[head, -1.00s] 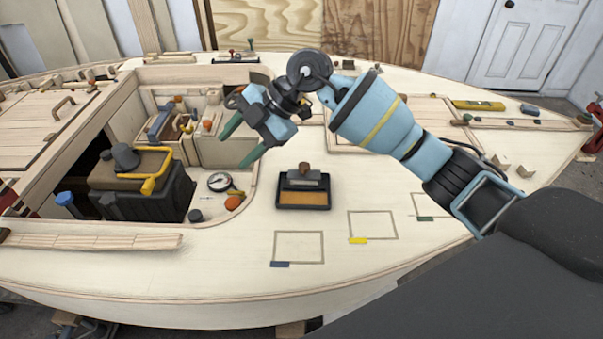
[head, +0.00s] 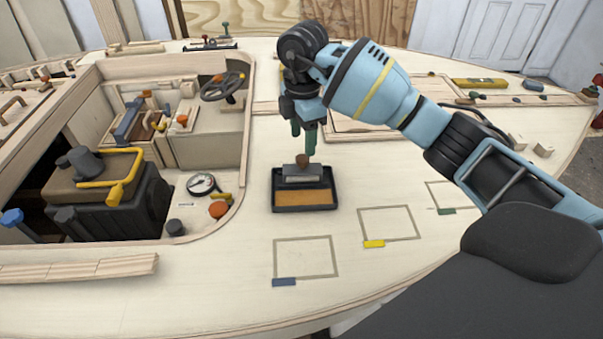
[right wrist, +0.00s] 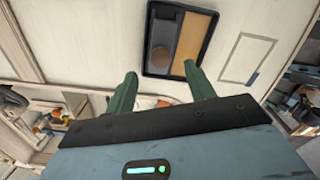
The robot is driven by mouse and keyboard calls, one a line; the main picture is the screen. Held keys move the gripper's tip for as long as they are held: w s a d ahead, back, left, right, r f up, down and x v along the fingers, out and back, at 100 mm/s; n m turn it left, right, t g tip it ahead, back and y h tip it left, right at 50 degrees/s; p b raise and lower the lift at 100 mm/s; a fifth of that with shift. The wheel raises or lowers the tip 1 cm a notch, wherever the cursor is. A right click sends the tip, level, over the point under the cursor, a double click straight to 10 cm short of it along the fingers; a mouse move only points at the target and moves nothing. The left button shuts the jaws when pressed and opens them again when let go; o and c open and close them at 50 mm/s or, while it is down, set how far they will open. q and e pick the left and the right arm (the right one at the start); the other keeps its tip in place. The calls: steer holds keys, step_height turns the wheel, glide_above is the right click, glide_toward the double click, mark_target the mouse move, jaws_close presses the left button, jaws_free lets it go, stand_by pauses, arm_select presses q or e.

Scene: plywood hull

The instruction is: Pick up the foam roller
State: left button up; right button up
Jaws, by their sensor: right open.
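The foam roller (head: 303,171) looks like a grey block with a round brown knob on top. It rests at the back of a black tray (head: 275,195), whose front part is orange-tan. In the right wrist view the roller (right wrist: 163,40) lies in the tray (right wrist: 183,5) beyond the fingers, its knob seen end-on. My right gripper (head: 304,143) points down with green fingers, just behind and above the knob. In the right wrist view the gripper (right wrist: 160,75) is open, with nothing between its fingers. My left gripper is not in view.
An open cockpit with a black-and-brown engine (head: 105,200) and a steering wheel (head: 222,87) is left of the tray. A gauge (head: 201,184) and orange knob (head: 219,209) sit near its edge. Outlined squares (head: 306,238) mark the clear deck in front.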

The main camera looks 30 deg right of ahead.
mark_target(303, 158)
steer(key=shift+f, duration=3.5)
steer(key=c, duration=1.1)
